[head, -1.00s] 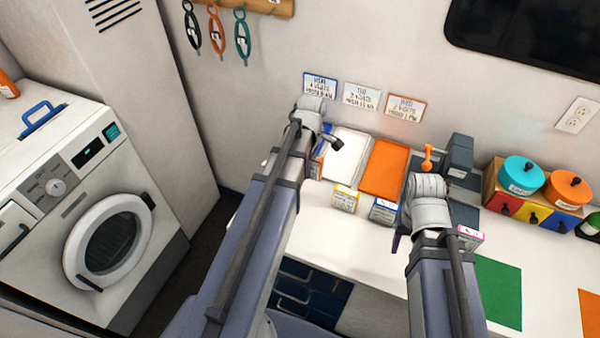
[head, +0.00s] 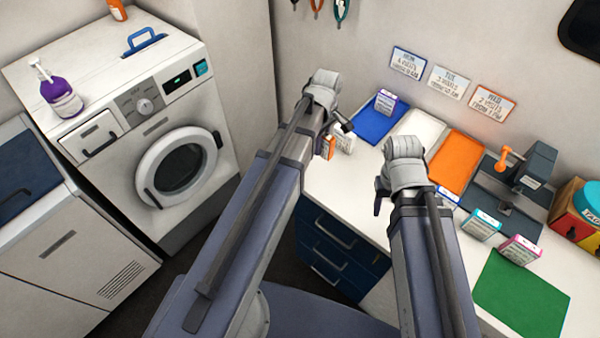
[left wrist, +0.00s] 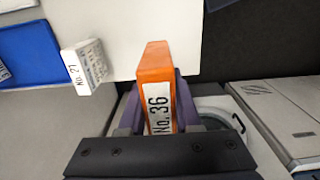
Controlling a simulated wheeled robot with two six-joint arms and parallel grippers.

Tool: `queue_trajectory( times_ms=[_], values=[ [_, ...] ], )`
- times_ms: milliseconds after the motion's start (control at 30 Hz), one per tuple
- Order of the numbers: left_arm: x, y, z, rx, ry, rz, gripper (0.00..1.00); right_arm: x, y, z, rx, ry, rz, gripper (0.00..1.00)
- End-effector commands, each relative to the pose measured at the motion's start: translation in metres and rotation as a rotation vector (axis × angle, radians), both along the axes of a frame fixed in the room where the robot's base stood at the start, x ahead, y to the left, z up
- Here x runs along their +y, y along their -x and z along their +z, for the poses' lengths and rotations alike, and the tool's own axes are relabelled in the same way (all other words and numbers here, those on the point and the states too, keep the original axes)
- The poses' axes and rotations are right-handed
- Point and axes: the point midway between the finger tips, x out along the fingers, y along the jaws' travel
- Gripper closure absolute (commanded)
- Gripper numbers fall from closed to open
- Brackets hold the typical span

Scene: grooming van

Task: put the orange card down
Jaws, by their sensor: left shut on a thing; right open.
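My left gripper (left wrist: 157,108) is shut on the orange card (left wrist: 155,62), a small orange block with a white label reading "No. 36". In the left wrist view it stands between the two fingers, with the white counter edge behind it. In the head view the orange card (head: 328,147) shows partly behind my left wrist, at the counter's left end. Whether it touches the counter I cannot tell. My right gripper (head: 380,195) is open over the front of the counter; its fingertips are mostly hidden.
A white card "No. 21" (left wrist: 86,67) stands close to the held card. Blue (head: 372,127), white (head: 421,130) and orange (head: 456,158) trays line the wall. Several cards and a green mat (head: 520,294) lie to the right. A washing machine (head: 130,95) stands left.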

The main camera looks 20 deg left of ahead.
Motion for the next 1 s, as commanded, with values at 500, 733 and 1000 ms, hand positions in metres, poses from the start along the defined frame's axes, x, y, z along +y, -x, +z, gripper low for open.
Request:
queue_trajectory(
  times_ms=[500, 733, 1000],
  values=[
    [-0.001, 0.000, -0.039, 0.000, 0.000, -0.004, 1.00, 0.000, 0.000, -0.040, 0.000, 0.000, -0.001, 0.50],
    [-0.001, 0.000, -0.065, 0.000, 0.000, -0.004, 1.00, 0.000, 0.000, -0.065, 0.000, 0.000, -0.002, 0.50],
    [-0.001, 0.000, -0.069, 0.000, 0.000, -0.003, 1.00, 0.000, 0.000, -0.070, 0.000, 0.000, -0.002, 0.50]
  ],
)
